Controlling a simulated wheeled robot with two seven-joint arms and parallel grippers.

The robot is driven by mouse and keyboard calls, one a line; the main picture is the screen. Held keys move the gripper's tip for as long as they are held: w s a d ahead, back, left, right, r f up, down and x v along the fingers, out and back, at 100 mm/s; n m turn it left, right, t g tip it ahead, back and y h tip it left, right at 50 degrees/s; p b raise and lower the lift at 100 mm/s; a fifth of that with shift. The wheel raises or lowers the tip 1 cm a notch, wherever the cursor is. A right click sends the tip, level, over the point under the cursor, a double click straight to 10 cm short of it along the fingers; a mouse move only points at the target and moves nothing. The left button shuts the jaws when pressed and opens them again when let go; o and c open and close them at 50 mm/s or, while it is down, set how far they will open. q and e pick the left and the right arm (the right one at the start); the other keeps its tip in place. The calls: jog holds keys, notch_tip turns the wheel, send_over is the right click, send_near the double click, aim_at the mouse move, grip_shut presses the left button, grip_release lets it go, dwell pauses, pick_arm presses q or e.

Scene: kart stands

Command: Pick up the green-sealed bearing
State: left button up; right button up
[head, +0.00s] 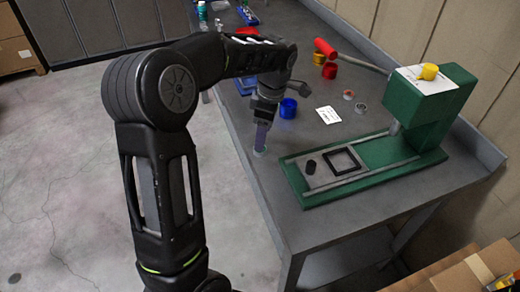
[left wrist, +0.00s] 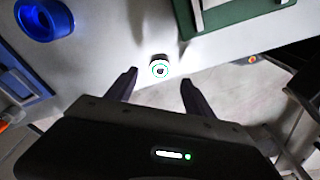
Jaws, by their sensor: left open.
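The green-sealed bearing (left wrist: 160,68) is a small pale ring with a green band and a dark centre. In the left wrist view it stands on the grey bench near the bench's edge, ahead of and between my fingertips. My left gripper (left wrist: 158,80) is open, with one finger on each side of the bearing's line; I cannot tell whether they touch it. In the head view my left gripper (head: 261,146) points down at the bench's left edge, and a pale bit of the bearing (head: 259,153) shows just under it. My right gripper is in neither view.
A green press (head: 430,110) with a rail base stands right of my left gripper. A blue cup (head: 288,108), a white card (head: 328,115) and two other rings (head: 348,94) lie behind it. Red and yellow cups (head: 329,71) stand farther back. The floor left of the bench is clear.

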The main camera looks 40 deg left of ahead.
pick_arm(q)
jog(key=f, duration=0.1)
jog(key=f+p, duration=0.1)
jog(key=f, duration=0.3)
jog(key=shift+s+a, duration=0.15)
jog(key=shift+a, duration=0.2)
grip_shut()
dwell(0.7)
